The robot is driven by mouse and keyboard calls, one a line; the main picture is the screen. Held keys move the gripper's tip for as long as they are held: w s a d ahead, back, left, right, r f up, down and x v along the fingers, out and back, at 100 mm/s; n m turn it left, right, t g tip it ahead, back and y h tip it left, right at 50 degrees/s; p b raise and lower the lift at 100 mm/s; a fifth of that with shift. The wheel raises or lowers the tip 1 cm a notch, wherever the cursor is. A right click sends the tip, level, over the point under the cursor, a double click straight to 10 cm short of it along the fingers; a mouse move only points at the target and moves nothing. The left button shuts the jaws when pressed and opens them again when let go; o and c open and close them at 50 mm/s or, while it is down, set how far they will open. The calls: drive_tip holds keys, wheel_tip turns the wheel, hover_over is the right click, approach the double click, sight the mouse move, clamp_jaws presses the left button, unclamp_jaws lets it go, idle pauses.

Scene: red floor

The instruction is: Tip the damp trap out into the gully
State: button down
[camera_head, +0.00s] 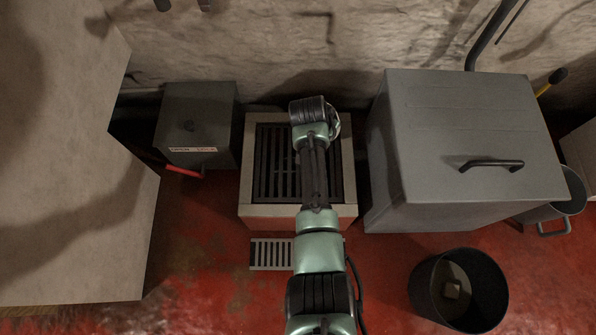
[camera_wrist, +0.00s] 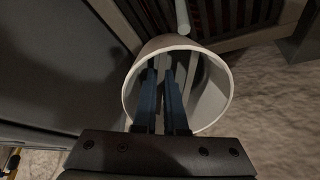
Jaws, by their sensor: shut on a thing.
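The damp trap appears to be the off-white round tub (camera_wrist: 215,105) in the wrist view, with its open mouth towards the camera. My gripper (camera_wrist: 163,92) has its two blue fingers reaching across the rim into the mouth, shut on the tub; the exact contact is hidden. The inside is shadowed and I cannot tell what it holds. In the head view my arm's end covers most of the tub; a thin pale curve shows beside it. The gully, a pale-rimmed block with a dark slatted grate (camera_head: 270,165), lies below my arm; its slats also show in the wrist view (camera_wrist: 235,18).
A grey lidded chest (camera_head: 430,130) stands close right of the gully, and a dark box with a red handle (camera_head: 195,125) left. A black bucket (camera_head: 433,290) is at front right. A small floor grating (camera_head: 270,254) lies before the gully. A rough wall rises behind.

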drive_tip(key=shift+s+a+r+t+h, duration=0.25)
drive_tip(key=shift+s+t, duration=0.1)
drive_tip(key=shift+t, duration=0.05)
drive_tip(key=shift+s+a+r+t+h, duration=0.2)
drive_tip(key=shift+s+t+h, duration=0.05)
drive_tip(key=shift+s+t, duration=0.15)
idle(0.5)
drive_tip(key=shift+s+a+f+t+h+b, duration=0.2)
drive_tip(key=shift+f+t+h+b, duration=0.25)
drive_tip(key=shift+b, duration=0.45)
drive_tip(key=shift+t+b, duration=0.25)
drive_tip(key=shift+b, duration=0.1)
drive_tip(key=shift+s+f+b, duration=0.1)
drive_tip(key=shift+b, duration=0.45)
drive_tip(key=shift+s+f+t+h+b, duration=0.1)
drive_tip(key=shift+f+t+h+b, duration=0.3)
drive_tip(key=shift+b, duration=0.55)
drive_tip(key=shift+r, duration=0.35)
drive_tip(key=shift+f+t+b, duration=0.2)
drive_tip(key=shift+t+b, duration=0.1)
drive_tip(key=shift+b, duration=0.35)
drive_tip(key=shift+b, duration=0.3)
